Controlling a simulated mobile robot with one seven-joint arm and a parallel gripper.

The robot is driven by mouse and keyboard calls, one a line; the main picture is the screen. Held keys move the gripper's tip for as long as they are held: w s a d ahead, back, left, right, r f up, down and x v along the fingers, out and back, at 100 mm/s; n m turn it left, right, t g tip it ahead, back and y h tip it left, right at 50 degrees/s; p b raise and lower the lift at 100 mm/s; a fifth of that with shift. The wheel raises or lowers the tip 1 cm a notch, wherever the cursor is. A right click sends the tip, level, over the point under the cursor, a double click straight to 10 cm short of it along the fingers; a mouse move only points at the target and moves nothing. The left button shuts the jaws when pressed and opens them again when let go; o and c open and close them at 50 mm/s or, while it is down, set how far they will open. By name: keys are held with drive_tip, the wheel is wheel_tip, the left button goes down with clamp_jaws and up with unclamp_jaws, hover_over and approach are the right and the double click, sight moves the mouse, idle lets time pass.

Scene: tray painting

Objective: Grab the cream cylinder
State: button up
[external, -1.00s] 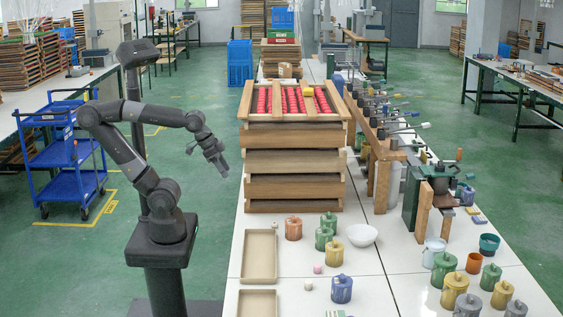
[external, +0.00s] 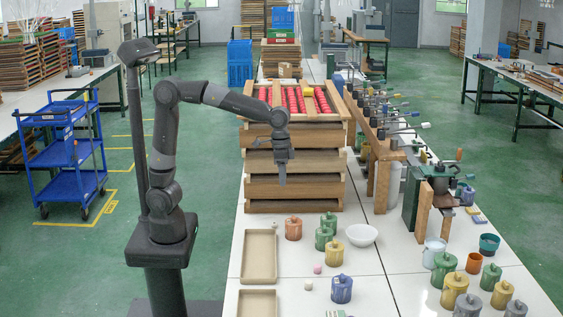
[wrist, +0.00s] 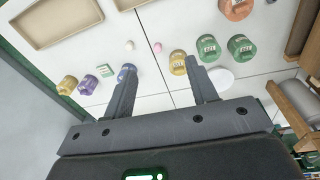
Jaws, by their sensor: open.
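A small cream piece (external: 308,285), which looks like the cream cylinder, stands on the white table between the tan trays and the blue pot. It also shows in the wrist view (wrist: 129,45), beyond and left of the gap between my fingers. It is too small to tell its exact shape. A small pink piece (external: 317,269) is close by, also in the wrist view (wrist: 157,47). My gripper (external: 283,178) points down, high in front of the stacked wooden frames, well away from the cream piece. In the wrist view my gripper (wrist: 160,66) is open and empty.
Two tan trays (external: 274,255) lie left of the cream piece. A blue pot (external: 341,289), a yellow pot (external: 333,257), green pots, an orange pot (external: 293,229) and a white bowl (external: 362,235) stand around. The wooden frame stack (external: 262,187) rises behind.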

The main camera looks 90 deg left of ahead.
drive_tip(key=w+d+f+g, duration=0.2)
drive_tip(key=w+d+f, duration=0.3)
drive_tip(key=w, duration=0.1)
drive_tip(key=m+g+y, duration=0.1)
drive_tip(key=g+y, duration=0.1)
drive_tip(key=g, duration=0.1)
approach(309, 285)
drive_tip(key=f, duration=0.1)
drive_tip(key=a+f, duration=0.1)
drive_tip(key=f, duration=0.1)
drive_tip(key=shift+s+a+f, duration=0.15)
drive_tip(key=shift+s+a, duration=0.1)
drive_tip(key=x, duration=0.5)
drive_tip(key=shift+s+a+f, duration=0.15)
drive_tip(key=shift+f, duration=0.2)
drive_tip(key=c, duration=1)
